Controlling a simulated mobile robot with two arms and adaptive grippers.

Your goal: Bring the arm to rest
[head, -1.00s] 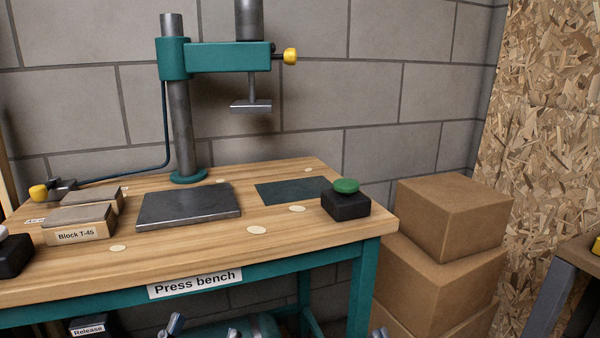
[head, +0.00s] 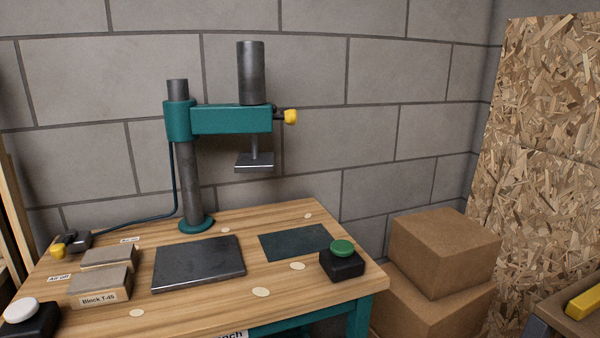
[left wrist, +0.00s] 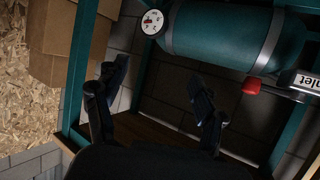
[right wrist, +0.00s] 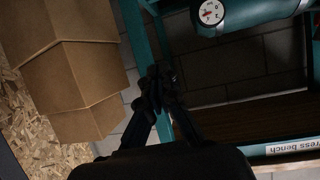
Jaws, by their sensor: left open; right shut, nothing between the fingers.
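My left gripper (left wrist: 160,90) shows in the left wrist view with its two dark fingers spread apart and nothing between them. My right gripper (right wrist: 158,85) shows in the right wrist view with its fingertips together and empty. Neither gripper shows in the head view now. Both wrist views look in below the bench top, where a teal tank with a gauge (left wrist: 240,38) lies between the teal frame legs. Both grippers appear apart from the tank and the frame.
The press bench (head: 205,305) carries a teal press (head: 218,119), a dark plate (head: 198,265), blocks (head: 100,288), a green button (head: 342,248) and a white button (head: 20,311). Cardboard boxes (head: 445,250) are stacked at its right. A red valve part (left wrist: 250,86) sticks out beside the tank.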

